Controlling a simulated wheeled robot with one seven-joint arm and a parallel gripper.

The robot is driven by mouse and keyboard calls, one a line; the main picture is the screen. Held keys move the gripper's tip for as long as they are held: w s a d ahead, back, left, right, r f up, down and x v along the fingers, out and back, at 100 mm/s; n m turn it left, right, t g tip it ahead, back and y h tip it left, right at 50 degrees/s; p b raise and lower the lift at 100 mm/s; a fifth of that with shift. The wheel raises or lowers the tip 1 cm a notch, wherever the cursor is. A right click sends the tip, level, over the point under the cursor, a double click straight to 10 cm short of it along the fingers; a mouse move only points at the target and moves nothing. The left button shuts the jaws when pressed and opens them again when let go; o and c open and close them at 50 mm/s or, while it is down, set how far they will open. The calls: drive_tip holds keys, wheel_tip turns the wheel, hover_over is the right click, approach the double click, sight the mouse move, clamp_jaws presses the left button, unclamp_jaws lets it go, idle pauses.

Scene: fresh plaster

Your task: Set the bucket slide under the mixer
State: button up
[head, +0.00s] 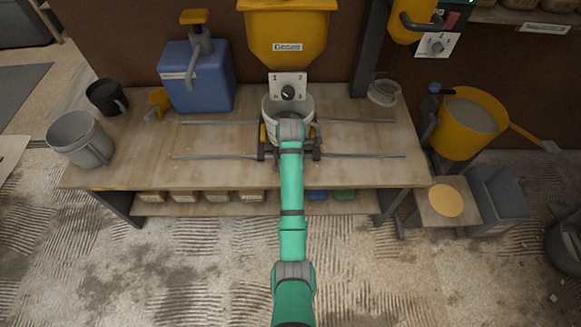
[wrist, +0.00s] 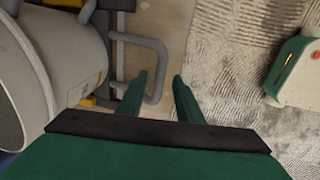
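The mixer is a yellow hopper (head: 288,35) with a numbered dial plate below it, at the back middle of the bench. A pale bucket (head: 273,104) stands on the bucket slide (head: 262,152) below the hopper, between two metal rails. In the wrist view the bucket (wrist: 60,75) fills the left side, and the slide's grey looped handle (wrist: 160,72) sticks out towards the bench edge. My gripper (wrist: 159,78) is open, and the handle's outer bar shows between its fingertips. I cannot tell whether they touch. In the head view my arm hides the handle.
On the bench's left stand a grey jug (head: 80,138), a black mug (head: 106,97) and a blue container (head: 198,78) with a pump. A second yellow dispenser (head: 405,20) is at the right above a small cup (head: 383,92). A yellow bucket (head: 468,122) stands right of the bench.

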drive_tip(key=shift+w+f, duration=0.15)
drive_tip(key=shift+f, duration=0.6)
drive_tip(key=shift+d, duration=0.1)
drive_tip(key=shift+c, duration=0.4)
clamp_jaws()
